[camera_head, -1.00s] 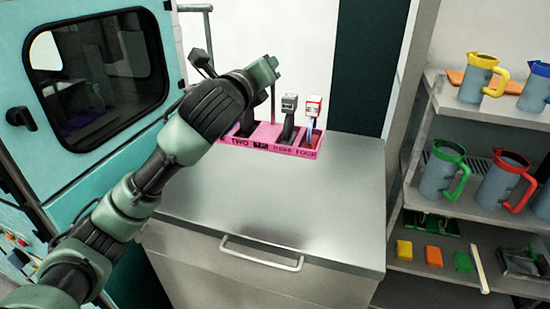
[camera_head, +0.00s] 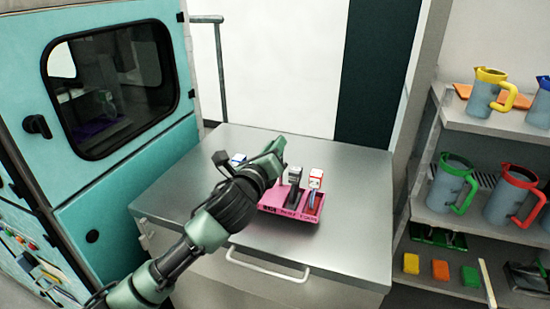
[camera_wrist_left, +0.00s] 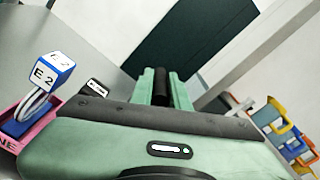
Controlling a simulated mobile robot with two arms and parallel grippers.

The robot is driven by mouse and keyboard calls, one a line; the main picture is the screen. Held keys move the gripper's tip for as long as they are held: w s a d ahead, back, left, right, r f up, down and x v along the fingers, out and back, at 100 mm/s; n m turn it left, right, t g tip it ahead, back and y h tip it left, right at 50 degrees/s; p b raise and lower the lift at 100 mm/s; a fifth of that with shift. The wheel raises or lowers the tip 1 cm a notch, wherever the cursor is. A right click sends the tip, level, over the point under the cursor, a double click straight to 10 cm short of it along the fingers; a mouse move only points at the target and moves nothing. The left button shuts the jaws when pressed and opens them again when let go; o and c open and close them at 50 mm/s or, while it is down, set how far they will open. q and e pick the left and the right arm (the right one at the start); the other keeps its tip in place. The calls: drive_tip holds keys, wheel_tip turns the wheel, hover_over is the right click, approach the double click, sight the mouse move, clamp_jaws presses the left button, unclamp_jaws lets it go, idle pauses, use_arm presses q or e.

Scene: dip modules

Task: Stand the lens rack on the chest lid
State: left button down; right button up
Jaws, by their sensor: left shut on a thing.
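The lens rack is a pink tray (camera_head: 288,212) with lettering on its front and upright pieces in its slots. In the left wrist view, the rack's pink end (camera_wrist_left: 42,125) holds a blue-and-white "E2" piece (camera_wrist_left: 52,75).
A teal cabinet (camera_head: 110,190) with a window stands close at left. A shelf unit (camera_head: 430,215) with jugs and coloured blocks stands at right. A white handle (camera_head: 268,265) is on the chest's front. The lid is clear behind and right of the rack.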

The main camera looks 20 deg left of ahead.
use_arm(q)
wheel_tip(320, 180, down, 3)
drive_tip(key=shift+f, duration=0.1)
idle(0.3)
drive_tip(key=c, duration=1.7)
unclamp_jaws()
drive_tip(key=shift+f, duration=0.25)
drive_tip(key=o, duration=0.3)
drive_tip(key=shift+o, duration=0.2)
